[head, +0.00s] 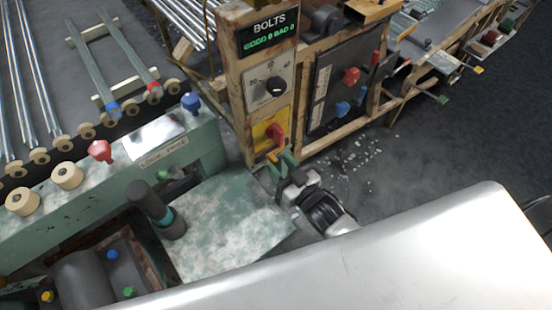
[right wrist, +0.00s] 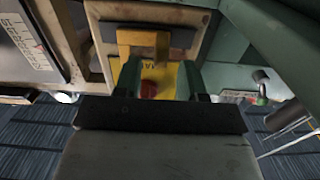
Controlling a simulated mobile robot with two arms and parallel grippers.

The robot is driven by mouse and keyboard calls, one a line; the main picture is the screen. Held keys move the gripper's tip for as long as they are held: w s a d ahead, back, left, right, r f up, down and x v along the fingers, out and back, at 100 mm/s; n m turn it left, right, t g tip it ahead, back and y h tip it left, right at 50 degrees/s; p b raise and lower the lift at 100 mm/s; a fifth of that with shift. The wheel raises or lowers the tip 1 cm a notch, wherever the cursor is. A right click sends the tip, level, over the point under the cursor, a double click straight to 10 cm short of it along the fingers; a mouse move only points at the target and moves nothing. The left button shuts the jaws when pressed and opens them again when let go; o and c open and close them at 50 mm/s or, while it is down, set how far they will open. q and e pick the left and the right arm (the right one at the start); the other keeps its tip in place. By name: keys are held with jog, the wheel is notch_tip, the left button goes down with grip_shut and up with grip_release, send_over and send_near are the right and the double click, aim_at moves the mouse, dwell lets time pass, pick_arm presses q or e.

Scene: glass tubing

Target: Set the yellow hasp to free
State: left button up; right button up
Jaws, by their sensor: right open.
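In the right wrist view the yellow hasp (right wrist: 140,40) shows as a raised bar over a yellow plate with partly hidden dark lettering. A red knob (right wrist: 148,89) shows low between the fingers. My right gripper (head: 282,160) is open, its green fingers just below and in front of the hasp. In the right wrist view the open fingers (right wrist: 158,78) straddle the lower plate; contact cannot be told. My left gripper is not in view.
Above the hasp are the black dial (head: 275,87) and a BOLTS display (head: 268,35). A dark panel (head: 338,85) with red and blue handles is to the right. A green machine (head: 215,150) stands close on the left. Pale fragments (head: 362,157) litter the floor.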

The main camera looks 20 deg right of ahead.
jog(key=shift+x, duration=1.1)
grip_shut()
